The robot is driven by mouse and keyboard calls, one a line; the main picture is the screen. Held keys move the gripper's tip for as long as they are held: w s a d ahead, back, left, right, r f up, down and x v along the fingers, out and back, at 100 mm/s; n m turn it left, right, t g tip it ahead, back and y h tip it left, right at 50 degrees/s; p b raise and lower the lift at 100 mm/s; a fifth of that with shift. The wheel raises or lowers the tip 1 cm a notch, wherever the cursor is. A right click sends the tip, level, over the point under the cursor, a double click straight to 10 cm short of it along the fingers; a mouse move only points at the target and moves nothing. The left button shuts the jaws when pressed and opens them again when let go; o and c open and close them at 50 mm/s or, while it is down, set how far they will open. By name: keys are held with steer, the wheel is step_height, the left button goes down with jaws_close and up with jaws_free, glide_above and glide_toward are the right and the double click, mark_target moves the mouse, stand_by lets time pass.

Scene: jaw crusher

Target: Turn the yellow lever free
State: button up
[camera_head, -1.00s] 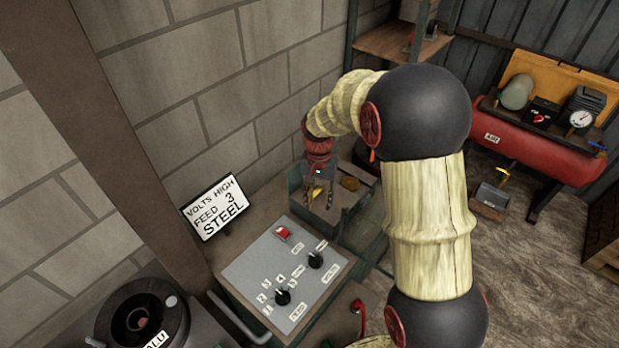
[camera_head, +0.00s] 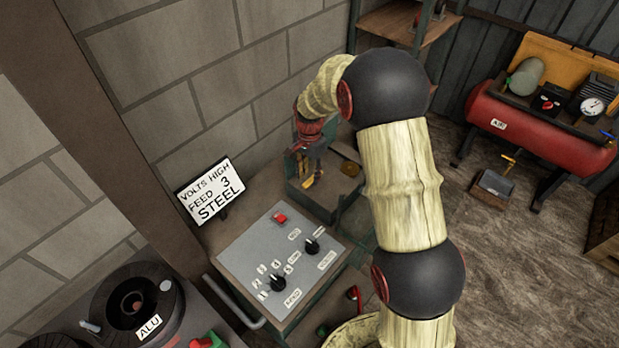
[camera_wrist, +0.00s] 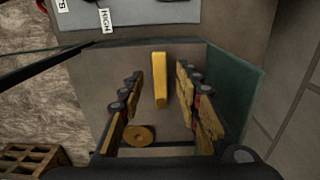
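A yellow lever (camera_wrist: 160,80) shows upright in the wrist view, in the open-topped bin (camera_wrist: 228,85) beside the control panel. In the head view a small yellow piece (camera_head: 308,181) shows there under my gripper (camera_head: 305,170). My gripper (camera_wrist: 158,76) is open, one finger on each side of the lever, with visible gaps to both. Whether the fingertips are level with it in depth I cannot tell. A second yellow handle (camera_head: 509,160) stands on a small grey box on the floor at the right.
A round yellow disc (camera_wrist: 140,135) lies in the bin. The control panel (camera_head: 270,265) has a red switch and two black knobs. A sign (camera_head: 211,191) reads VOLTS HIGH, FEED 3, STEEL. A block wall stands close behind; a red compressor (camera_head: 540,125) is at right.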

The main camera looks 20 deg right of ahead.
steer(key=shift+f, duration=0.8)
steer(key=c, duration=0.3)
jaws_close()
